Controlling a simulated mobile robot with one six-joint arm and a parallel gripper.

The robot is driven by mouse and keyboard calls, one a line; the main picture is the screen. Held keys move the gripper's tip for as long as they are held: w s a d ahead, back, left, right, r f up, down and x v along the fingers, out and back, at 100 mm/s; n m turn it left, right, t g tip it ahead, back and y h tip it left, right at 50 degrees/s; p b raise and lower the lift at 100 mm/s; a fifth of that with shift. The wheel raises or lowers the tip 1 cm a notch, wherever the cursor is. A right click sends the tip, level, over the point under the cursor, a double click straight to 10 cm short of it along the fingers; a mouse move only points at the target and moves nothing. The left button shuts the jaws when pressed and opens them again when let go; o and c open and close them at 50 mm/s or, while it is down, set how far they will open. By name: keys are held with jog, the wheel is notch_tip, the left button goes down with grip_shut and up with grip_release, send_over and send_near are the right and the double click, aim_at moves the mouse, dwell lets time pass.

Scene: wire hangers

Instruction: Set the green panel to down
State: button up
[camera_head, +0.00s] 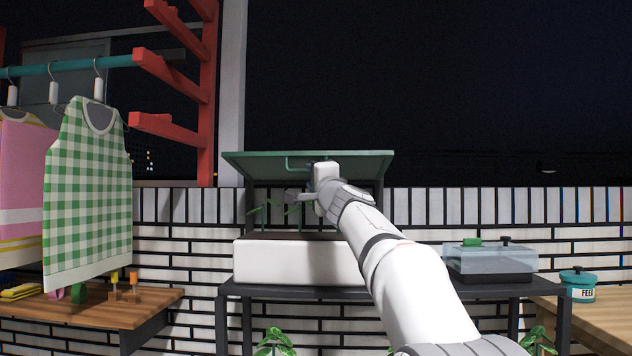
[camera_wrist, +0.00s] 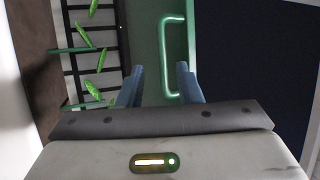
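The green panel (camera_head: 245,160) is up, roughly level like a lid, above the white planter (camera_head: 290,262) in the head view. A green bar handle (camera_head: 290,165) hangs on its underside. My gripper (camera_head: 300,192) is just below the panel, near the handle. In the wrist view the panel (camera_wrist: 146,45) runs up the middle, and its handle (camera_wrist: 166,60) lies ahead of the gap between my fingers (camera_wrist: 161,80). The fingers are apart with nothing between their tips. My forearm hides part of the planter and of the panel's support.
Leafy plants (camera_head: 262,210) grow in the planter on a dark table (camera_head: 300,291). A clear box (camera_head: 490,260) stands to the right, with a teal feed jar (camera_head: 578,284) farther right. Hanging clothes (camera_head: 88,195) and a red rack (camera_head: 207,100) are at left.

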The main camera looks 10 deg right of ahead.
jog(key=shift+v, duration=1.15)
jog(key=shift+c, duration=0.2)
